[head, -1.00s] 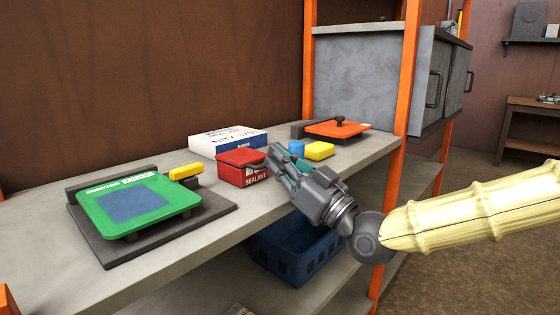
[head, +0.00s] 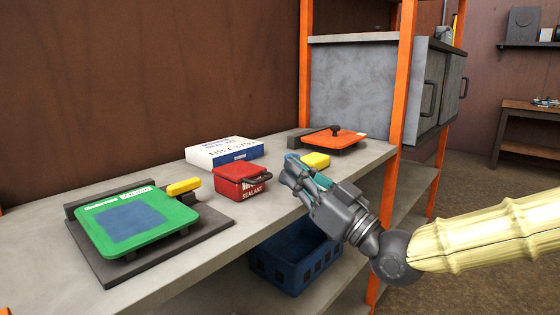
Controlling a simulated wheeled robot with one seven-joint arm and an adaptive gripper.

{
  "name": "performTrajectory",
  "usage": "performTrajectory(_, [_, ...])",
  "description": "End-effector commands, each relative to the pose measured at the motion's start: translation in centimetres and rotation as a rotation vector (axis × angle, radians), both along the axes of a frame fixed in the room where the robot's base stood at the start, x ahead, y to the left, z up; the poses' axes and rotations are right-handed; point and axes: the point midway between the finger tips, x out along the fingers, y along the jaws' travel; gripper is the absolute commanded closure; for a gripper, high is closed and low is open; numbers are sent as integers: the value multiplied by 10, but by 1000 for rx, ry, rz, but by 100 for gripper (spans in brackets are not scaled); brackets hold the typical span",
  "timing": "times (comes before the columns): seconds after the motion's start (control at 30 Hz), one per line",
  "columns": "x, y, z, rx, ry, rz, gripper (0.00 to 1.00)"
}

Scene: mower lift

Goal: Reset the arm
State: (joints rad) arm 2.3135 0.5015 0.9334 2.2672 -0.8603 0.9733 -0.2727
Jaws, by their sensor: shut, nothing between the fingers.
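My gripper (head: 288,172) is shut and empty. It hangs over the front edge of the grey shelf (head: 70,285), to the right of a red sealant box (head: 238,181) and in front of a yellow block (head: 316,160). It looks apart from the red box. My arm (head: 490,236) reaches in from the right, in a pale ribbed sleeve. A blue item seen earlier beside the yellow block is mostly hidden behind my gripper.
A green panel (head: 165,221) with a yellow handle lies on a dark base at left. A white and blue box (head: 224,151) stands at the back. An orange panel (head: 328,140) lies at the far end. A blue crate (head: 290,265) sits below. An orange post (head: 404,75) rises at right.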

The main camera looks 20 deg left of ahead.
Motion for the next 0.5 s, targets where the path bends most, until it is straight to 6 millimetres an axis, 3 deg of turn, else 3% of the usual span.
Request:
performTrajectory(0.2, [-12, -28, -16, 0, 0, 0, 100])
performTrajectory(0.5, [-16, -41, -36, -12, 23, -4, 100])
